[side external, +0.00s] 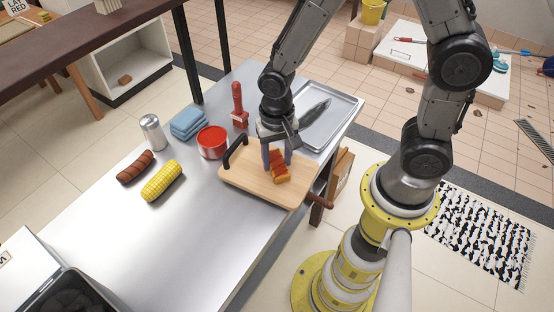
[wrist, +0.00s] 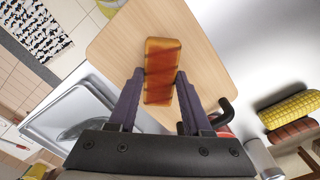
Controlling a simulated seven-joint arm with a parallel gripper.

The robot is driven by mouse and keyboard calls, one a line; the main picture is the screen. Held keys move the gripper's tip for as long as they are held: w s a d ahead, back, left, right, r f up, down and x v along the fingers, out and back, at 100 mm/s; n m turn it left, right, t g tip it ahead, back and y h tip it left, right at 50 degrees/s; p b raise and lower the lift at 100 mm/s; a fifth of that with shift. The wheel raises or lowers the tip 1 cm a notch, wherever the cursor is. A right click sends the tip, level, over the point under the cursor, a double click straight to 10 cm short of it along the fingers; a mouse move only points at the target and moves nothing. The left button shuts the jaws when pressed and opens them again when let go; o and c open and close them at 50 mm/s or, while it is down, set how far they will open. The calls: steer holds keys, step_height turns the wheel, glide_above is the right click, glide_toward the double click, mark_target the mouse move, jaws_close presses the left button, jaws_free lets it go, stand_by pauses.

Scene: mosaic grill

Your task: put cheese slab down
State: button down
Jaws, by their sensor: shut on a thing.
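The cheese slab (side external: 278,167) is orange-brown with dark red grill stripes. It also shows in the wrist view (wrist: 161,72). My gripper (side external: 277,160) is shut on the slab, with one finger on each long side; in the wrist view the fingers (wrist: 160,80) press near its lower half. The slab is at or just above the wooden cutting board (side external: 240,173); I cannot tell whether it touches.
The red pot (side external: 212,142), blue cloths (side external: 188,123), shaker (side external: 153,132), corn (side external: 162,181) and sausage (side external: 135,167) are left of the board. A metal tray (side external: 343,115) and a red-handled tool (side external: 238,105) are behind. The table's front left is clear.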

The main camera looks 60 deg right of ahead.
mark_target(277, 162)
steer(key=shift+f, duration=0.45)
steer(key=shift+c, duration=1.7)
jaws_free()
steer(key=shift+f, duration=0.15)
step_height(277, 162, up, 12)
steer(key=r, duration=0.1)
steer(key=s+d+r+n+t, duration=0.5)
steer(key=s+d+r+n, duration=0.2)
steer(key=s, duration=0.4)
step_height(277, 162, up, 2)
steer(key=shift+r+n+t, duration=0.15)
steer(key=shift+n+t, duration=0.15)
steer(key=shift+n, duration=0.2)
